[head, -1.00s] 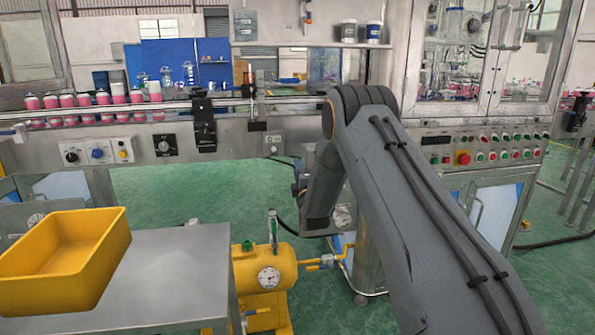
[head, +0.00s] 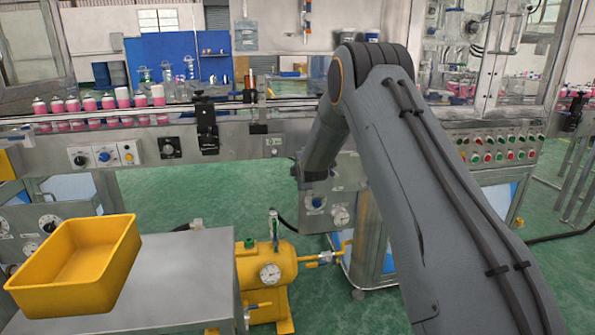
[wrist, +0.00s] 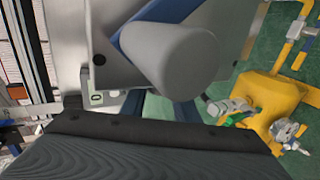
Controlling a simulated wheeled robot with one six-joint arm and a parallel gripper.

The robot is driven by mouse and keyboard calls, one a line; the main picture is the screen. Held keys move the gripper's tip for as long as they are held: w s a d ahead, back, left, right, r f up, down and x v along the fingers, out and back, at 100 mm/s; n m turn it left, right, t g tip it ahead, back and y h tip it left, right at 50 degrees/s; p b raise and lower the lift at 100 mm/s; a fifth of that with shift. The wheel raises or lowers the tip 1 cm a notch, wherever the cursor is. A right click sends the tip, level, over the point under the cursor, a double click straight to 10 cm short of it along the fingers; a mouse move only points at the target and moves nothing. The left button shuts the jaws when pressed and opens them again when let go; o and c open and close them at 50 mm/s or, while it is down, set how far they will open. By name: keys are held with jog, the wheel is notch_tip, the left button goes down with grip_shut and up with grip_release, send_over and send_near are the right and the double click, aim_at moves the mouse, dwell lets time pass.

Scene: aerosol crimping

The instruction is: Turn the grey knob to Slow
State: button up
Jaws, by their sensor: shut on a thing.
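A thick grey cylindrical knob (wrist: 182,62) with blue behind it stands out from a silver panel (wrist: 75,30) in the wrist view. The dark, ridged front of my gripper (wrist: 160,150) fills the bottom of that view, close to the knob. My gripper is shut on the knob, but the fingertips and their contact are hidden. I cannot read a Slow mark or the knob's setting. In the head view my grey arm reaches forward to the machine front. My gripper and the grey knob cannot be made out clearly there.
A conveyor (head: 75,123) with several pink cans runs along the back left. Black and blue knobs sit on the left panel (head: 93,157). A yellow tank (head: 270,268) stands on the green floor, beside a grey table (head: 185,260) with a yellow bin (head: 120,265).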

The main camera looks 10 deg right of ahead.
jog(key=shift+g, duration=0.6)
jog(key=o, duration=1.1)
jog(key=shift+c, duration=0.2)
jog(key=v, duration=0.7)
jog(key=shift+s+r, duration=0.25)
jog(key=shift+s, duration=0.05)
